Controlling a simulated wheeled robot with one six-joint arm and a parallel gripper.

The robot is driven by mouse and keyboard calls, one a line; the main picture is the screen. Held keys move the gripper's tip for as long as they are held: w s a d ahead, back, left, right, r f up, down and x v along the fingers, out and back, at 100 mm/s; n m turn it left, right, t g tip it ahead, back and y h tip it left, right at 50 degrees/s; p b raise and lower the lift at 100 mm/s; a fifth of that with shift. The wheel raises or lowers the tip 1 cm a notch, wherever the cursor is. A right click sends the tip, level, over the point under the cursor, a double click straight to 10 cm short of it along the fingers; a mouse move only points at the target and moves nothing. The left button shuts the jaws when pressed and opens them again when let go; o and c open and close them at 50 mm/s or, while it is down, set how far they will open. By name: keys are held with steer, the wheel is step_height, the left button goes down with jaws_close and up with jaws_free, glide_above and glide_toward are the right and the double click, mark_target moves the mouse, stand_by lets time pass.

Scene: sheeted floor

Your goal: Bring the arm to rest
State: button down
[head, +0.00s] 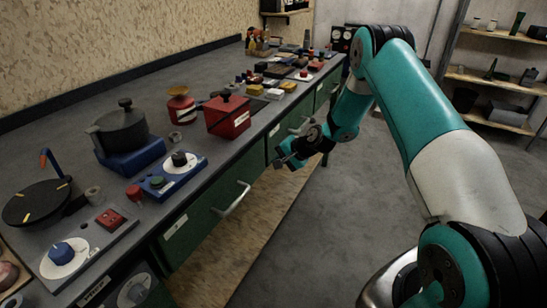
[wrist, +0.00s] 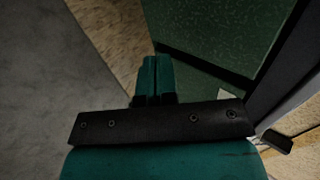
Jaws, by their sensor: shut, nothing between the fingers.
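My gripper (head: 283,162) hangs at the end of the teal arm in the head view, beside the front of the green drawers and below the bench top's edge. It holds nothing. In the wrist view its two teal fingers (wrist: 151,78) lie close together, shut, with a green panel and the grey floor beyond them. The arm is bent, reaching from the lower right up over an elbow and down toward the bench front.
The long grey bench (head: 68,147) carries a dark pot (head: 122,130), a red box (head: 227,116), a blue knob panel (head: 173,176) and many small items. A drawer handle (head: 233,199) sticks out. Shelves (head: 500,80) stand at the back right. The grey floor (head: 310,225) is clear.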

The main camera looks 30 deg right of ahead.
steer(key=v, duration=1)
steer(key=s+a+r+n+g+y+p, duration=0.15)
steer(key=s+a+r+n, duration=0.25)
steer(key=a+r, duration=0.45)
steer(key=s+a+r+n+g+h+p, duration=0.1)
steer(key=s+a+r+n+g, duration=0.1)
steer(key=s+a+r+n, duration=0.45)
steer(key=s+a+r+n+g+p, duration=0.2)
steer(key=s+a+r+n, duration=0.2)
steer(key=s, duration=0.7)
steer(key=s+a+r+n+g+h+p, duration=0.1)
steer(key=s+a+r+n+g, duration=0.1)
steer(key=s+a+r+n, duration=0.2)
steer(key=s+a+r, duration=0.2)
steer(key=s+r, duration=0.2)
steer(key=s, duration=0.2)
steer(key=shift+s+p, duration=0.35)
steer(key=shift+s, duration=0.05)
steer(key=shift+r+h, duration=0.15)
steer(key=shift+h, duration=0.1)
